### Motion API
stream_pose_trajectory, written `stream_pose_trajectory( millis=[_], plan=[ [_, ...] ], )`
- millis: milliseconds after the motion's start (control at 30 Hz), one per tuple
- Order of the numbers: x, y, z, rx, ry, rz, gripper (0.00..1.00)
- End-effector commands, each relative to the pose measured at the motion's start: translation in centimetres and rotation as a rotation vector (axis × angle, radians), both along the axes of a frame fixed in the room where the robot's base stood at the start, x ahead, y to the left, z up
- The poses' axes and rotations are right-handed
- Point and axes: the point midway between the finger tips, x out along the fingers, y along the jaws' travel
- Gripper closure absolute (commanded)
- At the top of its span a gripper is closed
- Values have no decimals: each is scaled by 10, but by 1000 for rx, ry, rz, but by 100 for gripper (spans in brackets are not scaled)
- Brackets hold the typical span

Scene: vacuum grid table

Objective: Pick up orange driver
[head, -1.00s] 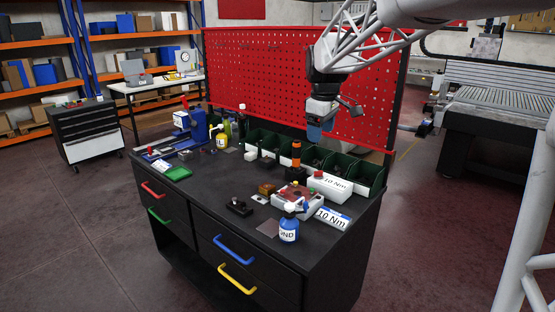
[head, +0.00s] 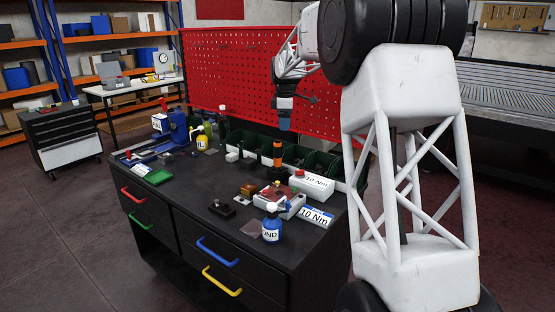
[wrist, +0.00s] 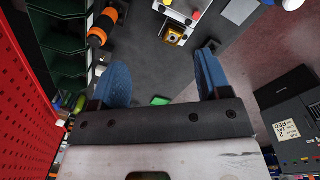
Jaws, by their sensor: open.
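The orange driver (head: 277,153), orange with black bands, stands upright on the black workbench (head: 180,200) in front of the green bins. In the wrist view the orange driver (wrist: 97,36) is at the upper left, outside the jaws and beyond the left finger. My gripper (head: 285,122) is above the bench near the red pegboard, higher than the driver and slightly right of it in the head view. In the wrist view my gripper (wrist: 163,78) has its two blue fingers wide apart, with nothing between them.
Green bins (head: 320,162) line the bench's back edge below the red pegboard (head: 235,75). The bench's left middle is mostly clear.

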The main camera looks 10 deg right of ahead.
Motion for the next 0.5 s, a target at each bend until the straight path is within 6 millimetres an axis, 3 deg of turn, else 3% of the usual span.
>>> stream_pose_trajectory(
  millis=[500],
  plan=[
    [105,3,-62,-7,36,261,30]
  ],
)
